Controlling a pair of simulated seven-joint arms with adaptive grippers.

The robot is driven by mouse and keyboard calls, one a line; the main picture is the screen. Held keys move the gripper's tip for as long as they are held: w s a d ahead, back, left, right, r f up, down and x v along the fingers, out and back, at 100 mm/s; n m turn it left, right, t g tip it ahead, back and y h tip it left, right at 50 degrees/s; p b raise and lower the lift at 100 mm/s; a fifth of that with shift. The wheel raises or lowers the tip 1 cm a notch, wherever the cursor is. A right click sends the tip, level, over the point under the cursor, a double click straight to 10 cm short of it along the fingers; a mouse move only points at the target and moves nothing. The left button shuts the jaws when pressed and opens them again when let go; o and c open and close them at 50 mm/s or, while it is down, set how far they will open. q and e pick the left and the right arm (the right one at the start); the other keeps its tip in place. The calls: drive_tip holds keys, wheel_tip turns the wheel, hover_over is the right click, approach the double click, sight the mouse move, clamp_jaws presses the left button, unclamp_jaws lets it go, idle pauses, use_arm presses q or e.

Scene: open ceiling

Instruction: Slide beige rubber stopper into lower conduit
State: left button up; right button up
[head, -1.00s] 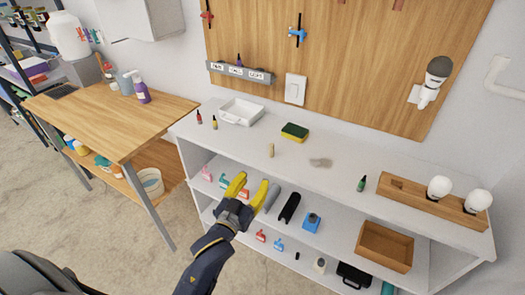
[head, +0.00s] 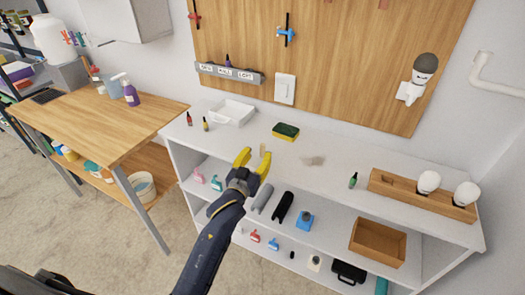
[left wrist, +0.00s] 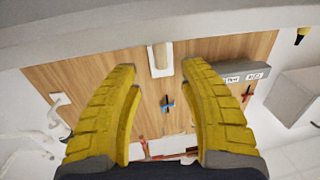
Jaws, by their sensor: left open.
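The beige stopper (head: 263,149) stands upright on the white top of the shelf unit, in front of the wall. My left gripper (head: 254,162) is open and empty, and its yellow fingertips show close to the stopper at the shelf's front side. A white bent conduit (head: 489,72) runs on the wall at the far right. I cannot tell whether this is the lower conduit. My right gripper is not in view.
A green and yellow sponge (head: 286,131) lies behind the stopper. A white tray (head: 233,112) and small bottles (head: 205,124) stand to the left. A green bottle (head: 353,181) and a wooden holder (head: 400,188) with white bulbs are to the right. The counter between has clear room.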

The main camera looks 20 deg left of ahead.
sight(262, 148)
use_arm(q)
drive_tip(key=shift+w+d, duration=0.1)
drive_tip(key=shift+w, duration=2.7)
drive_tip(key=shift+c, duration=0.2)
clamp_jaws()
